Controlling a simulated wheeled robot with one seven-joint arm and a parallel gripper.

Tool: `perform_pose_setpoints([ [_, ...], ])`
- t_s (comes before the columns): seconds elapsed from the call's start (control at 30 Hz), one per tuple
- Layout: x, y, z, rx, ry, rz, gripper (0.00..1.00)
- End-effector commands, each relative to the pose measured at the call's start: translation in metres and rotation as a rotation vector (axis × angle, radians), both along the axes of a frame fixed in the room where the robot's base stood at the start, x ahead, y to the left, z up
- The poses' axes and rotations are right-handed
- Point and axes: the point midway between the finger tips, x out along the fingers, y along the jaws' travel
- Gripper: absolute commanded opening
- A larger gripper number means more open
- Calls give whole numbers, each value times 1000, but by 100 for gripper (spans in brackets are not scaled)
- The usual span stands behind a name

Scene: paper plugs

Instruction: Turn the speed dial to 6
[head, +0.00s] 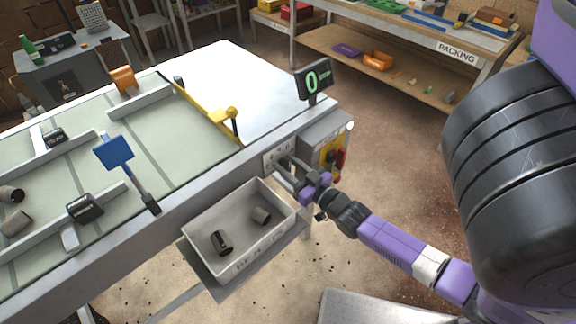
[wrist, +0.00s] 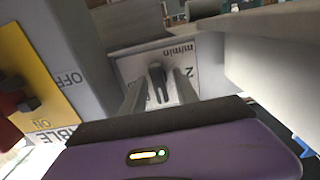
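The speed dial (wrist: 157,78) is a dark knob on a pale panel (wrist: 126,68) marked "m/min" and "2", seen upside down in the wrist view. My gripper (wrist: 160,84) points at the panel with one finger on each side of the dial. The fingers are apart, with gaps to the knob; whether the tips reach around it I cannot tell. In the head view my gripper (head: 282,170) is at the panel (head: 272,157) on the conveyor's side and partly hides it. The display (head: 314,80) above reads a green 0 with "STOP".
A yellow plate with a red switch (head: 338,158), marked ON and OFF, is beside the panel. The conveyor (head: 150,200) carries guides, a blue paddle (head: 114,152) and a yellow arm (head: 215,115).

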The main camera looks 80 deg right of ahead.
Motion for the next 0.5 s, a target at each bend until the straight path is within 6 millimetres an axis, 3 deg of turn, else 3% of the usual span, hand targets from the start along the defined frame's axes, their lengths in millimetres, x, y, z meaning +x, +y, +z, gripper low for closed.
perform_pose_setpoints([
  [0.23, -4, 1, -1, 0, 1, -2, 36],
  [0.5, -39, 21, -2, -1, 4, -3, 36],
])
